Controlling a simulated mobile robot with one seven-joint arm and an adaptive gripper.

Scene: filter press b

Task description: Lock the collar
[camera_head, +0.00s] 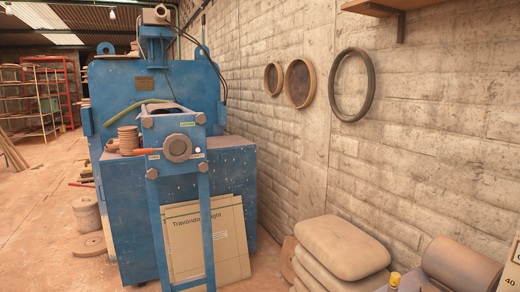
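The collar (177,148) appears to be the grey ring on the front of the blue press frame (159,205). It has a dark round centre. An orange handle (138,152) reaches out from it to the left, roughly level. Small labels sit to the left (153,157), to the right (197,156) and above (187,124) the collar, too small to read. A white dot (197,149) shows just right of the collar. Whether the collar is locked cannot be told. My gripper is not in view.
The blue press body (124,195) stands behind the frame, with stacked brown discs (128,138) on top. Sacks (342,247) and a brown roll (460,265) lie at right. Rings hang on the wall. The floor at left is mostly clear.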

